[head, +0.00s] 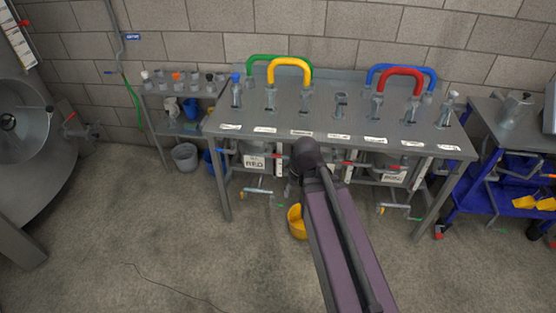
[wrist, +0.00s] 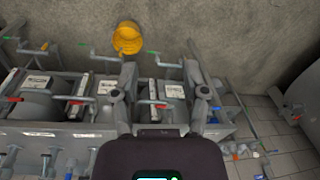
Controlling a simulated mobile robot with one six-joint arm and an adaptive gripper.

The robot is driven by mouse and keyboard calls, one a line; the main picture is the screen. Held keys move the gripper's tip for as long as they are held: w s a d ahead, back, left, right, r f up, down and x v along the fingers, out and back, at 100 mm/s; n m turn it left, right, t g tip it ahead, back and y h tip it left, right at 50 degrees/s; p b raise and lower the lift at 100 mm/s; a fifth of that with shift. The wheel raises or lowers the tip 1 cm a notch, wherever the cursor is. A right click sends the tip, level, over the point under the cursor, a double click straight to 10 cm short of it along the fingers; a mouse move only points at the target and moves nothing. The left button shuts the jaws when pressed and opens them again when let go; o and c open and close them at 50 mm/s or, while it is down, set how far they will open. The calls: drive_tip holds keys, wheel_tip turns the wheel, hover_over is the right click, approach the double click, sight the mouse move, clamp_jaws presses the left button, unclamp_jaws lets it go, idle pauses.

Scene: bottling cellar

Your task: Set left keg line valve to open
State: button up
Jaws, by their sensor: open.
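In the head view a keg with a label reading RED (head: 255,162) stands under the left of the steel bench. Below it is a horizontal lever-like fitting (head: 258,191), with small orange and green parts near it; I take this as the left keg line valve, but its setting is too small to read. A similar fitting (head: 396,207) sits below the right keg (head: 395,178). In the wrist view, turned around, the RED label (wrist: 171,91) shows between my fingers, with the lever (wrist: 172,66) beyond. My gripper (wrist: 160,93) is open and empty; my arm hides it in the head view.
A grey bucket (head: 185,156) stands left, a blue cart (head: 500,192) right. Red-handled fittings line the bench's front edge.

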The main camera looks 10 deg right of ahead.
drive_tip(key=w+a+f+m+t+y+b, duration=0.2)
drive_tip(key=w+f+t+y+b, duration=0.1)
drive_tip(key=w+f+b, duration=0.65)
drive_tip(key=m+t+y+b, duration=0.4)
drive_tip(key=m+t+b, duration=0.75)
drive_tip(key=b, duration=1.65)
approach(278, 156)
drive_tip(key=v, duration=0.3)
drive_tip(key=shift+w+r+g+p, duration=0.15)
drive_tip(key=shift+r+g+p, duration=0.1)
drive_tip(key=shift+g+p, duration=0.1)
drive_tip(key=shift+w, duration=0.1)
drive_tip(key=b+x, duration=0.2)
drive_tip(key=x, duration=1.1)
drive_tip(key=shift+w+a+f, duration=0.1)
drive_tip(key=shift+w, duration=0.2)
drive_tip(key=shift+c, duration=0.3)
clamp_jaws()
